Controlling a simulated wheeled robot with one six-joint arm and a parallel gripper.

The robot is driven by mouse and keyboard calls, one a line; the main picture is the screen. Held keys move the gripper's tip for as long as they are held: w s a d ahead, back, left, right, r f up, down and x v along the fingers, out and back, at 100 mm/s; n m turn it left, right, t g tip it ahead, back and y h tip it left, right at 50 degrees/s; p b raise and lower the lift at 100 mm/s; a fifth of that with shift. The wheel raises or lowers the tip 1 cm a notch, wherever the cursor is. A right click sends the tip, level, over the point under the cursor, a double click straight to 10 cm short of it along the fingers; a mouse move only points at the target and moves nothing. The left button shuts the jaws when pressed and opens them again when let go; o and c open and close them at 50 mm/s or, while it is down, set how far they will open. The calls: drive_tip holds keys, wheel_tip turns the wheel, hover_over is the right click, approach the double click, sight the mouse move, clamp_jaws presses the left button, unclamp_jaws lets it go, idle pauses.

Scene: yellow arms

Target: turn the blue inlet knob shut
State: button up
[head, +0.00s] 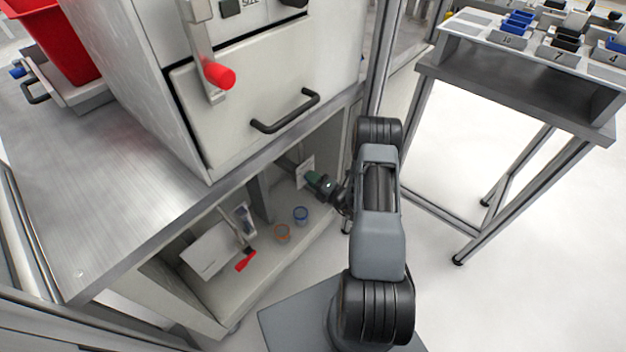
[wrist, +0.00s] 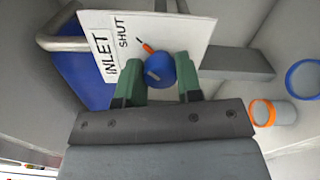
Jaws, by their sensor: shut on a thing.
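The blue inlet knob (wrist: 160,66) shows in the wrist view, in front of a white plate (wrist: 105,30) lettered INLET and SHUT. A pale line marks its face, and a small orange mark lies beside it on the SHUT side. My gripper (wrist: 161,78) has its green fingers on either side of the knob and is shut on it. In the head view my gripper (head: 320,183) reaches into the open bay under the bench, at the white plate (head: 305,171). The knob is hidden there.
A red-handled part (head: 245,260) lies farther left. The bench edge (head: 235,186) overhangs the bay. The floor at right is clear up to a table (head: 520,90).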

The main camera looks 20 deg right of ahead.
drive_tip(key=o, duration=0.9)
drive_tip(key=shift+o, duration=0.2)
drive_tip(key=shift+s, duration=0.1)
drive_tip(key=p+v, duration=0.1)
drive_tip(key=v, duration=1.2)
drive_tip(key=shift+s+p, duration=0.3)
drive_tip(key=shift+p, duration=0.05)
drive_tip(key=shift+d, duration=0.1)
